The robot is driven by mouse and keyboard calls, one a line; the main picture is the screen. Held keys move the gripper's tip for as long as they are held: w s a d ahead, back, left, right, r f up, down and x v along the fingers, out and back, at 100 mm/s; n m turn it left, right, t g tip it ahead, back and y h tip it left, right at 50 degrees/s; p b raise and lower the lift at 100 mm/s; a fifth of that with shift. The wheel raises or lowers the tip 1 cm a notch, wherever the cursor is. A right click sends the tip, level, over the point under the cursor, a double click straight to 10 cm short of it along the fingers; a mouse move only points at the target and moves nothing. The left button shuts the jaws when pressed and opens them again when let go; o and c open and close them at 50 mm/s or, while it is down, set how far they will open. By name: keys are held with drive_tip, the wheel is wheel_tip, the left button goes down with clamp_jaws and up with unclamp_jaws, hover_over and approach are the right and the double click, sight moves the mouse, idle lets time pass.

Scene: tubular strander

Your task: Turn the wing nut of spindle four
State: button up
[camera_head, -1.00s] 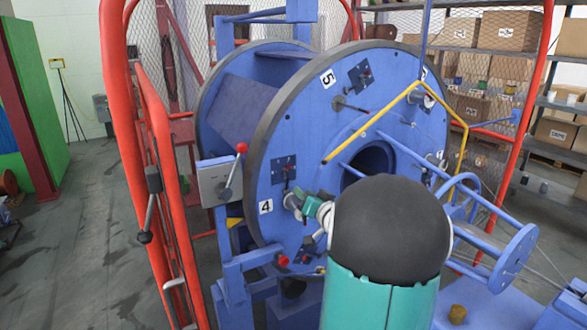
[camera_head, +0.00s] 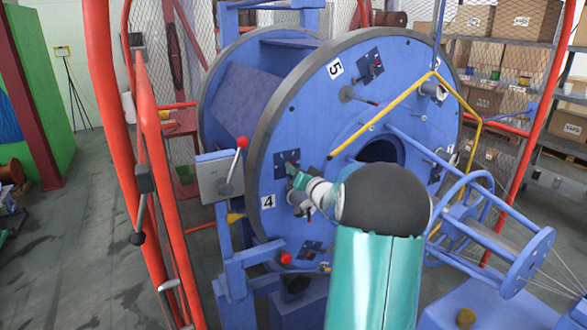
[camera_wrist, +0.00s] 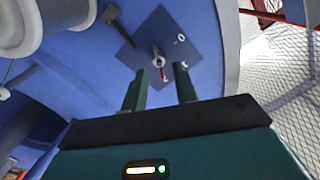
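The blue disc (camera_head: 330,130) carries a white label 4 (camera_head: 268,202) at its lower left. Above the label is a dark square plate (camera_head: 284,160) with a small fitting in its middle. In the wrist view this plate (camera_wrist: 180,38) bears white marks, and its grey fitting (camera_wrist: 158,58) has a red-tipped lever pointing down the picture. I cannot tell whether this fitting is the wing nut. My gripper (camera_head: 293,173) is at the plate's lower right edge. In the wrist view my gripper (camera_wrist: 161,70) is open, its two fingers apart, with the fitting just beyond and between the tips.
A pale cylinder (camera_wrist: 60,10) and a dark T-shaped handle (camera_wrist: 113,17) are left of the plate in the wrist view. A red-knobbed lever (camera_head: 237,160) on a grey box stands left of the disc. Red guard tubes (camera_head: 150,150) and a yellow bar (camera_head: 385,115) flank the disc.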

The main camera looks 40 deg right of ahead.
drive_tip(key=x, duration=0.2)
drive_tip(key=shift+w+d, duration=0.2)
drive_tip(key=shift+w, duration=0.15)
clamp_jaws()
